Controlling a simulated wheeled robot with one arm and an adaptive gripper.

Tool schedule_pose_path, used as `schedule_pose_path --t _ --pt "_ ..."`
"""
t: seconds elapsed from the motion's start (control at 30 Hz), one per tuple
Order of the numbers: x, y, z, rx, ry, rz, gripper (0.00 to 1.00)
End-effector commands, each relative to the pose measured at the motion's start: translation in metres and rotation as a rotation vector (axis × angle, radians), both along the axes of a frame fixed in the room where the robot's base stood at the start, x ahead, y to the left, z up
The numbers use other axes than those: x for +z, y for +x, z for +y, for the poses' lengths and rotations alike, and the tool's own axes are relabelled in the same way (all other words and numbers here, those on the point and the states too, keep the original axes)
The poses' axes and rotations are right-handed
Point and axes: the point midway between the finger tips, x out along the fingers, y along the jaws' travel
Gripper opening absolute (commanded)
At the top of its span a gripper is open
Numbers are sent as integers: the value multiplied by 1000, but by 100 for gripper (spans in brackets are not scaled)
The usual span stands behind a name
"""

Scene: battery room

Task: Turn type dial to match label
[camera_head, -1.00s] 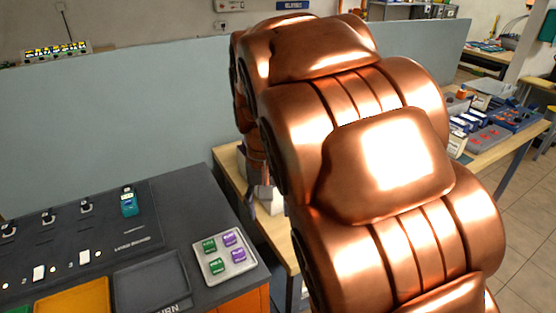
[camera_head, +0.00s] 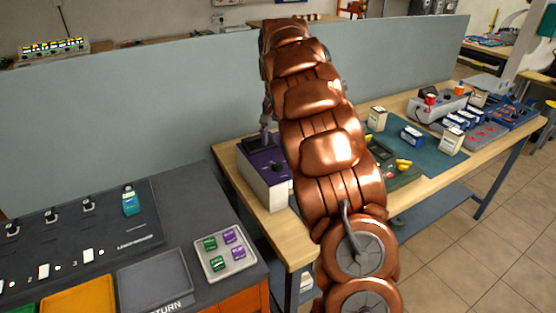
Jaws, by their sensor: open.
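A white box with a purple top (camera_head: 258,160) stands on the wooden table, just left of my arm. A small dark knob (camera_head: 277,167) shows on its top; I cannot tell whether this is the type dial or where it points. My gripper (camera_head: 267,118) is partly hidden by my arm, above the far end of the purple-topped box. It looks empty, and I cannot see whether it touches the box. No label can be read on the box. A dark green device (camera_head: 381,153) with yellow parts lies to the right of my arm.
White-and-blue boxes (camera_head: 411,137), a grey charger (camera_head: 437,106) and red-marked trays crowd the table's right. A grey-blue partition (camera_head: 150,118) stands behind.

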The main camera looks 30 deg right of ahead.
Motion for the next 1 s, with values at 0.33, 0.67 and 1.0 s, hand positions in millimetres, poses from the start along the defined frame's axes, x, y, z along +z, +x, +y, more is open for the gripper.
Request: schedule_pose_path --t 0.33,0.67,1.0 --pt "-26 0 -1 -4 2 4 63" --pt "-66 0 0 -1 3 5 63" --pt "-80 1 -1 -1 2 1 63"
